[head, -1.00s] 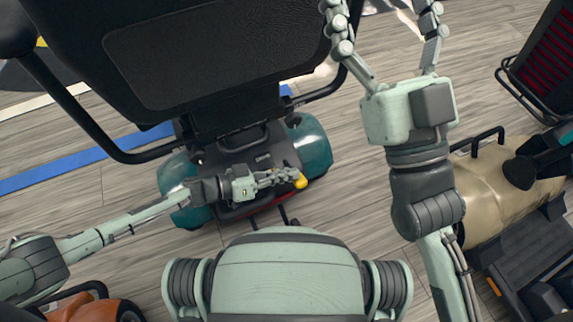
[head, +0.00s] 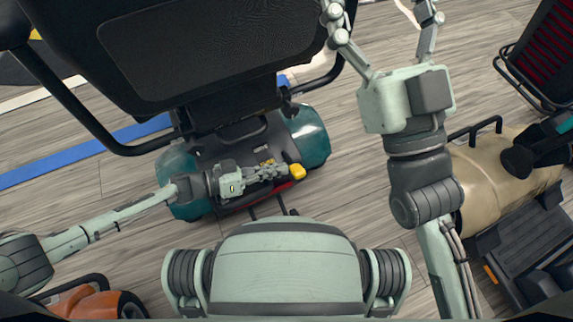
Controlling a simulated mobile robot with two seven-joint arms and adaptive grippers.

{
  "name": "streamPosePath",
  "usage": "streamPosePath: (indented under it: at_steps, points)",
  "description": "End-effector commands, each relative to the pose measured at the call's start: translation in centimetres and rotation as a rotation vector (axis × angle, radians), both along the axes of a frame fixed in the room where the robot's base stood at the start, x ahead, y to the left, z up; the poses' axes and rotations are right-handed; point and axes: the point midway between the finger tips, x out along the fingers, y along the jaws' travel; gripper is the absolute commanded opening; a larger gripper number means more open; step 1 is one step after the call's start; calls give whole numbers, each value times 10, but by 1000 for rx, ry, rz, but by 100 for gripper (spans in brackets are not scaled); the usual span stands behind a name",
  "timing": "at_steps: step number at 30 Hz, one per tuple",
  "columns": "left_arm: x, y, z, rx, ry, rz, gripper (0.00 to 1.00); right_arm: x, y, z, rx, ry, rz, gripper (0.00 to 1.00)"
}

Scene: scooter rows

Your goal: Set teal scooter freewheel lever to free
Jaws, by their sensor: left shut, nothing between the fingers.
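The teal scooter (head: 308,136) stands in front of me with its rear towards me. Its dark seat (head: 215,48) fills the top left. The yellow lever knob (head: 298,172) shows at the right of the scooter's rear deck. My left gripper (head: 284,172) is shut and empty, its fingertips right beside the knob on its left side. I cannot tell whether they touch it. The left hand hides part of the rear deck. My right gripper (head: 384,22) is raised at the upper right with its fingers spread apart, away from the scooter.
A beige scooter (head: 500,180) stands at the right, below a red-and-black seat (head: 550,55). An orange scooter (head: 90,302) is at the lower left. A blue floor stripe (head: 60,165) runs along the left. Wood floor is free between the teal and beige scooters.

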Motion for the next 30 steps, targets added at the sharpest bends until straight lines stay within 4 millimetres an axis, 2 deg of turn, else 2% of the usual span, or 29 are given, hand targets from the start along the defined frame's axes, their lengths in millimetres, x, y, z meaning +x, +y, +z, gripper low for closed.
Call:
streamPosePath:
  at_steps: [1,6,12,18,30]
  points:
    - [-4,13,2,3,1,2,0,0,0,0,0,0,0,76]
    - [-14,47,11,1,0,3,0,0,0,0,1,0,-1,76]
    - [-23,75,18,-1,-1,3,0,0,0,0,0,1,-1,76]
    - [-26,85,22,-3,-4,3,0,0,0,0,0,1,-1,76]
    - [-26,85,22,-4,-3,4,0,0,0,0,0,1,-1,76]
